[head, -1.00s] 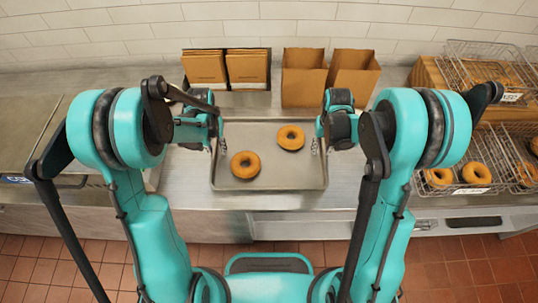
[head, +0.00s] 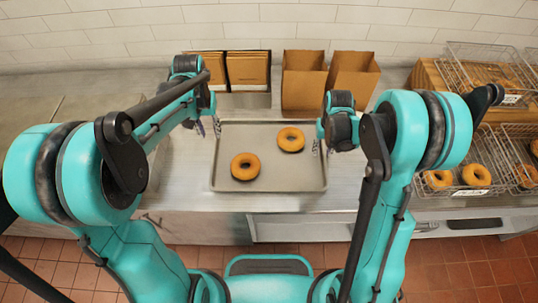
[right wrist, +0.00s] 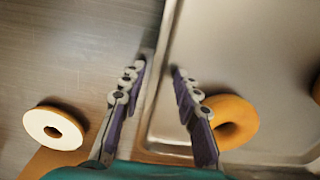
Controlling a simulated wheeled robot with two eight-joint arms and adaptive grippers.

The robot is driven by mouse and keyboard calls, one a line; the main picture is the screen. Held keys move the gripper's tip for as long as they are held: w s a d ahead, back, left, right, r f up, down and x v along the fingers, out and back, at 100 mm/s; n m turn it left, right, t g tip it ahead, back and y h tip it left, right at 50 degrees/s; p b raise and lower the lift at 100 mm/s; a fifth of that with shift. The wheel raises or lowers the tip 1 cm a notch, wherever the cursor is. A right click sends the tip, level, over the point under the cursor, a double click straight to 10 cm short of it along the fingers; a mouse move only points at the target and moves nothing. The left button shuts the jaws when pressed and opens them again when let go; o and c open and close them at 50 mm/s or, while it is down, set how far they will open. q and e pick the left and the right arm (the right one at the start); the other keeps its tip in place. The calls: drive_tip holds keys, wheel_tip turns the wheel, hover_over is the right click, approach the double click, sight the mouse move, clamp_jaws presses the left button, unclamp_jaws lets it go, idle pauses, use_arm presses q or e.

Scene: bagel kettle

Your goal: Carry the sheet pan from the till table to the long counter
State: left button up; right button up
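The grey sheet pan (head: 268,184) lies flat on a metal surface in front of me, with two bagels on it, one at the front left (head: 245,167) and one at the back right (head: 291,140). My left gripper (head: 208,129) is just outside the pan's left rim, near its back left part, fingers apart and empty. My right gripper (head: 323,147) is at the pan's right rim. In the right wrist view its fingers (right wrist: 158,72) are apart, one on each side of the pan's rim (right wrist: 152,95); a gap shows between them.
Wire baskets with bagels (head: 466,180) are at the right. A flat grey slab (head: 70,110) is at the left.

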wheel_tip(320, 180, up, 12)
idle(0.5)
idle(0.4)
